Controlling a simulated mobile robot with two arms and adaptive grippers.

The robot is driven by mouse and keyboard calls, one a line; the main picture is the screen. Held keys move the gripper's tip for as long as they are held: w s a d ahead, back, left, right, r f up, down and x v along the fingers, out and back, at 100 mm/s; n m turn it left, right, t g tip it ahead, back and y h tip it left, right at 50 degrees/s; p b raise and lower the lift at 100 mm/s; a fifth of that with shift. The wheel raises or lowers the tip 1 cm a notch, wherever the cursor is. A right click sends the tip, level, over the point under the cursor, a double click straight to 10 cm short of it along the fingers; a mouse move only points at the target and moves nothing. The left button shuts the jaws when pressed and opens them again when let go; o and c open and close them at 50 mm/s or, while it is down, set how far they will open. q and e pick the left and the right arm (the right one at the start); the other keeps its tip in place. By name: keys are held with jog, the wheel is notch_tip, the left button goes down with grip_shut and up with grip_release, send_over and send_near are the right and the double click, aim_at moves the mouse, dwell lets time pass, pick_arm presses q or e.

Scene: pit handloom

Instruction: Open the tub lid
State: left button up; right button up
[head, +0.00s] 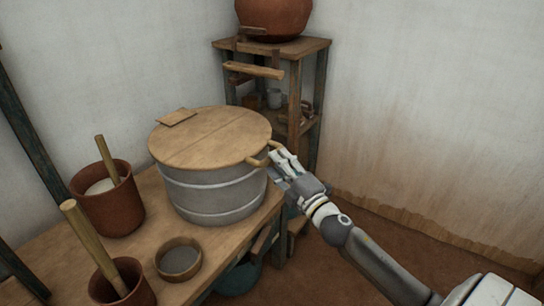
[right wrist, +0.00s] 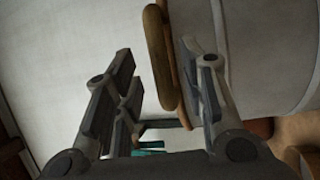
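The tub (head: 212,193) is a grey banded vessel standing on a wooden bench. Its round wooden lid (head: 208,138) lies flat on top and covers the opening. A loop-shaped wooden handle (head: 258,159) sticks out from the lid's right edge. My right gripper (head: 280,163) is at this handle, at the tub's right side. In the right wrist view the handle (right wrist: 157,58) stands in the gap between the spread fingers of the right gripper (right wrist: 157,82), closer to the right-hand finger. Whether a finger touches it I cannot tell. My left gripper is not in view.
Two brown pots (head: 108,197) (head: 124,283) with wooden sticks and a small round bowl (head: 179,259) share the bench (head: 146,240) left of and before the tub. A wooden shelf (head: 307,47) with a clay pot (head: 273,16) stands behind. Walls close off the back.

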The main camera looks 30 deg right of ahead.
jog(key=shift+w+r, duration=0.15)
jog(key=shift+w, duration=0.85)
jog(key=shift+w+r, duration=0.15)
jog(key=shift+w, duration=0.85)
jog(key=shift+c, duration=0.5)
grip_shut()
